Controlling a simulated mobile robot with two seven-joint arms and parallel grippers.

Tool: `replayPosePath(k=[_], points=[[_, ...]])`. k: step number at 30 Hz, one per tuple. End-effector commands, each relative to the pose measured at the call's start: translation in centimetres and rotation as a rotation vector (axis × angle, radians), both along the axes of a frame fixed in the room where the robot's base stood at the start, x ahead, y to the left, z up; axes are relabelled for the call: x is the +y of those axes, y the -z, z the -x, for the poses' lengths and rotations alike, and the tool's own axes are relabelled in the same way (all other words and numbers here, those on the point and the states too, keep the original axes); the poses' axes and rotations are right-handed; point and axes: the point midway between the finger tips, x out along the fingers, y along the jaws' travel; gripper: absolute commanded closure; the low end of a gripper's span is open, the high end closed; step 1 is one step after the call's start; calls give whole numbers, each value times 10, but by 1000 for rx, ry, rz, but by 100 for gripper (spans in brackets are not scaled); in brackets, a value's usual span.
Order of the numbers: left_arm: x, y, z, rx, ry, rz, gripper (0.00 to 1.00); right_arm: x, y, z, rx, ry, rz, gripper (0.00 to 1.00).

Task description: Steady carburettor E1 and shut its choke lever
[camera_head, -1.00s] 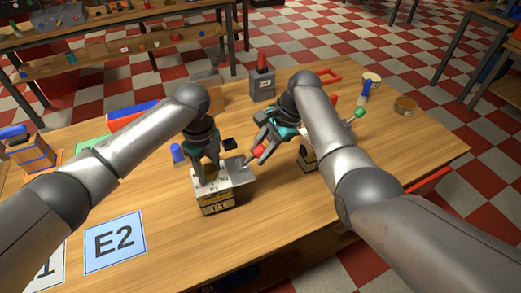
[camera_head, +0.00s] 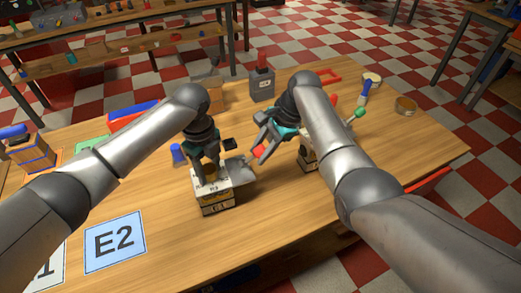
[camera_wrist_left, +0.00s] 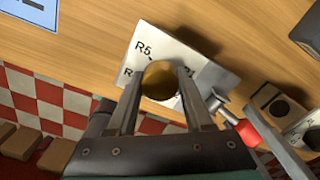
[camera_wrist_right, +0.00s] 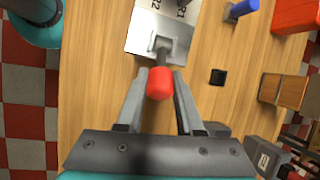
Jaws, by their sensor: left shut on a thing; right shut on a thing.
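Carburettor E1 (camera_head: 217,203) stands upright on the wooden table, a block with a pale top plate; its small front label is hard to read. My left gripper (camera_head: 208,180) is over its top, and in the left wrist view its fingers (camera_wrist_left: 158,88) are shut on the brass-coloured round part (camera_wrist_left: 158,78) at the plate. The choke lever (camera_wrist_right: 163,55) sticks out from the plate's edge and ends in a red knob (camera_wrist_right: 160,83). My right gripper (camera_head: 255,158) is shut on this knob, which sits between its fingertips. The fingers hide part of the carburettor top.
A second similar unit (camera_head: 306,155) stands close behind my right arm. A grey box with a red lever (camera_head: 262,82) is at the back. A small black block (camera_head: 230,144) and a blue piece (camera_head: 177,153) lie nearby. The E2 card (camera_head: 114,242) and the front table are clear.

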Motion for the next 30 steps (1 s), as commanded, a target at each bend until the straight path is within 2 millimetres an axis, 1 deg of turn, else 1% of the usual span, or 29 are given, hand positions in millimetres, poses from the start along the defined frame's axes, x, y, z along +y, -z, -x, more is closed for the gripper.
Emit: replayPosePath(k=[20,26,30], points=[[0,0,0,-1,0,-1,100,2,-1,1,-9,-2,28,100],[0,0,0,-1,0,0,100,4,-4,2,-30,-4,86,100],[0,0,0,-1,0,0,100,8,-8,4,-60,-5,165,100]])
